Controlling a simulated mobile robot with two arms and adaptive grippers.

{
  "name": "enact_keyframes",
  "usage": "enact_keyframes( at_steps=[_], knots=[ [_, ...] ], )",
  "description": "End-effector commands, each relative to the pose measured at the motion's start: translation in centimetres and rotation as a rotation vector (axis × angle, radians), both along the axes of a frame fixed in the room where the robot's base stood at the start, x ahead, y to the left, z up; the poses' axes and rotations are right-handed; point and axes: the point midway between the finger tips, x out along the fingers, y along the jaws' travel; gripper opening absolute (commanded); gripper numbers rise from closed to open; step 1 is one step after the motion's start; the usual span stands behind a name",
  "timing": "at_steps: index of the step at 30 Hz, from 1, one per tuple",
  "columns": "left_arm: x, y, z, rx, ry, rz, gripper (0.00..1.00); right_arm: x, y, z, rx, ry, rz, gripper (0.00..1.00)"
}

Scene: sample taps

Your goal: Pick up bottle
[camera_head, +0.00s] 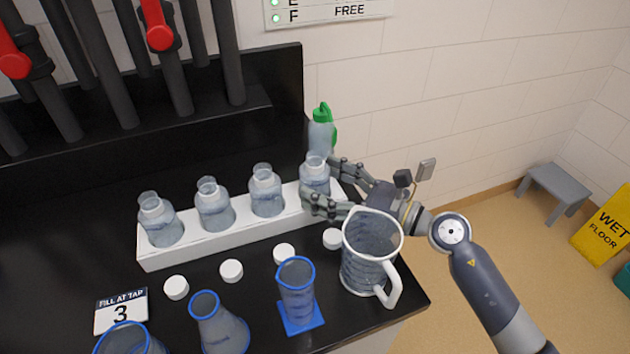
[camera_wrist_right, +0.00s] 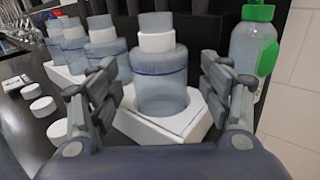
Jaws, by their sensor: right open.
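Several clear bottles stand upright in a row in a white rack (camera_head: 205,240) on the black counter. The rightmost bottle (camera_head: 315,172) is at the rack's right end. My right gripper (camera_head: 318,184) is open, its fingers reaching toward this bottle from the right. In the right wrist view the same bottle (camera_wrist_right: 160,85) stands between the two spread fingers, with a gap visible at its sides. Its base sits in the white rack (camera_wrist_right: 165,128). The other bottles, such as the second from the right (camera_head: 265,192), stand to its left. My left gripper is not in view.
A green-capped bottle (camera_head: 322,130) stands just behind the rightmost bottle. A large clear jug (camera_head: 370,250) stands close in front of my right gripper. Loose white caps (camera_head: 231,271), a blue-rimmed cylinder (camera_head: 297,290) and a flask (camera_head: 218,325) lie or stand in front of the rack. Red-handled taps (camera_head: 158,30) are at the back.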

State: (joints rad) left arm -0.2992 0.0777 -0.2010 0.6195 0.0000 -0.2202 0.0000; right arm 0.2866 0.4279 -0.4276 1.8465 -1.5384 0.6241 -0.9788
Motion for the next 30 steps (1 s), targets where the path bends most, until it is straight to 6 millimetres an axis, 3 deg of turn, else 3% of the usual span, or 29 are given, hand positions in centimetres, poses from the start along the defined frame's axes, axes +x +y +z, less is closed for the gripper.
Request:
enact_keyframes(
  at_steps=[6,13,14,20,30],
  knots=[
    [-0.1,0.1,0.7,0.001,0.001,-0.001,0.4,1.2,2.1,0.1,0.001,0.0,0.0,0.72],
    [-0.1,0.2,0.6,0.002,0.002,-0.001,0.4,1.2,2.2,0.0,0.0,0.0,0.0,0.72],
    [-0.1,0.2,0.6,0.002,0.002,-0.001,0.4,1.2,2.2,0.0,0.0,0.0,0.0,0.7],
    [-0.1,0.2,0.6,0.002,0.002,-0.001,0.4,1.2,2.2,0.0,0.0,0.0,0.0,0.24],
    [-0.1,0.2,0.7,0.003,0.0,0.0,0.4,1.2,2.2,0.1,0.0,0.0,0.0,0.24]
  ],
)
